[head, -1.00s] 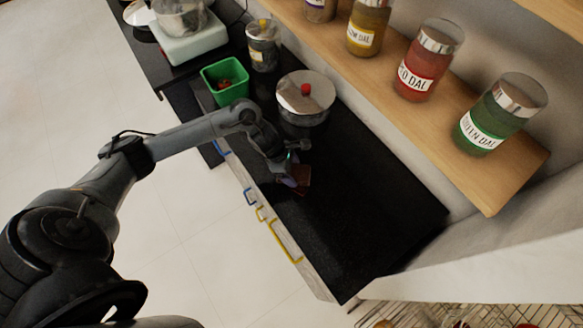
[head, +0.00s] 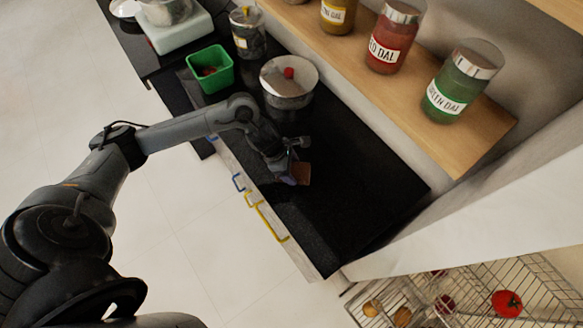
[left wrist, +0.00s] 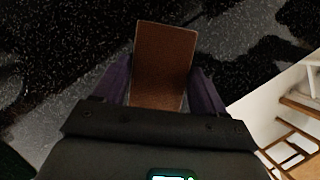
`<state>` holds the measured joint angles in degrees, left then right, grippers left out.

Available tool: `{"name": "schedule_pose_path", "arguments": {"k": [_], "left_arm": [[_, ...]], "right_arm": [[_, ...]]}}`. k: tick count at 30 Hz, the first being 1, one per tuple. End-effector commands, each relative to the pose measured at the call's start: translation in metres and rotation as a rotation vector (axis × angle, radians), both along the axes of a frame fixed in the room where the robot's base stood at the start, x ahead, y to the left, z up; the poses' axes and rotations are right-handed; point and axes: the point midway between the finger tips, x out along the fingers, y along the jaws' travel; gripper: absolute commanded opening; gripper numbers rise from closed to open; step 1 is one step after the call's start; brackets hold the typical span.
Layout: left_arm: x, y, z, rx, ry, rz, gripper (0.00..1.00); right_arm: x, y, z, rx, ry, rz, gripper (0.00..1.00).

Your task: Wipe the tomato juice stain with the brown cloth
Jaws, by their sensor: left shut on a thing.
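The brown cloth (head: 302,173) shows as a small flat rectangular piece at the tip of my left gripper (head: 292,174), over the black counter. In the left wrist view the brown cloth (left wrist: 163,62) stands between the two purple fingers of my left gripper (left wrist: 163,88), which are shut on it. I cannot tell whether the cloth touches the counter. I can make out no tomato juice stain on the dark counter. My right gripper is not in view.
A steel pot with a red knob (head: 288,82) and a green bin (head: 210,70) stand on the black counter (head: 360,185) beyond my arm. A wooden shelf (head: 440,130) holds several labelled jars. A wire rack (head: 470,290) with vegetables is at lower right. The counter's right part is clear.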

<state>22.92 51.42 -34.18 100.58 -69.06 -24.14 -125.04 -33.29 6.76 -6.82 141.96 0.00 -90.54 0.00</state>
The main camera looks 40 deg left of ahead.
Motion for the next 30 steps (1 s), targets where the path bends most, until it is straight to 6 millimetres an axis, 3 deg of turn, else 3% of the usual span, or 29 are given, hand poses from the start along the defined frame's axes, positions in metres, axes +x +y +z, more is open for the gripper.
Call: {"name": "schedule_pose_path", "arguments": {"k": [18,30], "left_arm": [[-0.002,0.006,0.057,0.002,0.0,0.01,0.38],[-0.002,0.006,0.061,0.002,0.001,0.011,0.38]], "right_arm": [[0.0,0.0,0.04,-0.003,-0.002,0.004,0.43],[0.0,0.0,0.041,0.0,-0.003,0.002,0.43]]}}
